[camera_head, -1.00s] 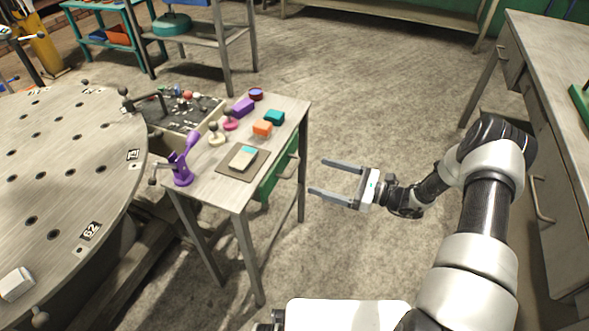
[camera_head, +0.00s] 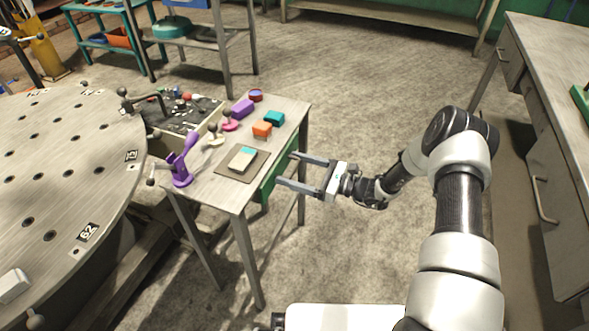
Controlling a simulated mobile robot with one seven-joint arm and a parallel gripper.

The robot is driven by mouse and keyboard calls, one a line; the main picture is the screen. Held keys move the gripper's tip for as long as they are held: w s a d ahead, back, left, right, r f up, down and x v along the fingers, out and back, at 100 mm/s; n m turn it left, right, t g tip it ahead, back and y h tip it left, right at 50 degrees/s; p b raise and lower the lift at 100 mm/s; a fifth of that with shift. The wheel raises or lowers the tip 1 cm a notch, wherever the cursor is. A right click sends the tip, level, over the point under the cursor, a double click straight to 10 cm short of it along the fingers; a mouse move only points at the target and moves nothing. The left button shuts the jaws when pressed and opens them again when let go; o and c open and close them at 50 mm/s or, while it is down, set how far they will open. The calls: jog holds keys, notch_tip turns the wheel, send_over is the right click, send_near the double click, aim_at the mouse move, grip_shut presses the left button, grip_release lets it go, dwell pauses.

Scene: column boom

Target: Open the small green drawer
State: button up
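The small green drawer (camera_head: 267,186) sits under the top of the small grey table (camera_head: 213,194), on its right side. Its front faces right, toward my gripper, and it looks closed. My gripper (camera_head: 284,168) is open and empty, with its two fingers pointing left at the drawer front. The fingertips are at or very close to the front, one toward each end. The fingers partly cover the drawer front, and I cannot tell whether they touch it. The drawer's handle is not clear in this view.
A round table (camera_head: 60,180) stands left. A grey workbench (camera_head: 555,130) with drawers stands right. The floor between is clear.

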jog(key=shift+d, duration=0.15)
jog(key=c, duration=0.8)
jog(key=shift+o, duration=0.2)
jog(key=v, duration=1.2)
jog(key=shift+d, duration=0.35)
jog(key=o, duration=1.2)
jog(key=shift+a, duration=0.1)
jog(key=v, duration=1.7)
jog(key=shift+d+p, duration=0.25)
jog(key=shift+p, duration=0.2)
